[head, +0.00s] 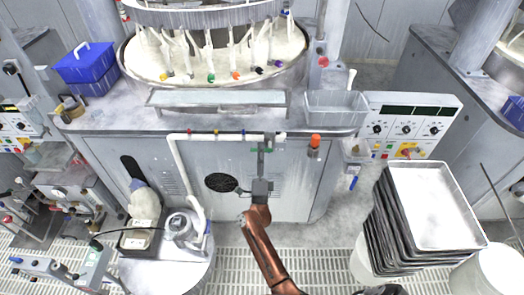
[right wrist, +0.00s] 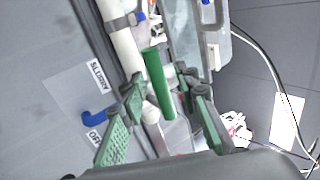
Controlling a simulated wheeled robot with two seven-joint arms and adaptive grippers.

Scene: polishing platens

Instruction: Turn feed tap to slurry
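The feed tap's green lever (right wrist: 155,82) stands out from a white pipe in the right wrist view. A label reading SLURRY (right wrist: 97,76) is on the grey panel beside it, with a label reading OFF (right wrist: 95,136) below. My right gripper (right wrist: 165,105) is open, one green finger on each side of the lever; I cannot tell whether either touches it. In the head view my right gripper (head: 265,142) reaches up to the right end of the white feed pipe (head: 215,136) on the machine front. My left gripper is not in view.
A blue handle (right wrist: 95,117) sits close to my left-hand finger in the wrist view. Above the pipe are a metal tray (head: 215,99) and the polishing platen (head: 150,60). An orange-capped part (head: 315,141) is to the right. Stacked trays (head: 440,200) stand lower right.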

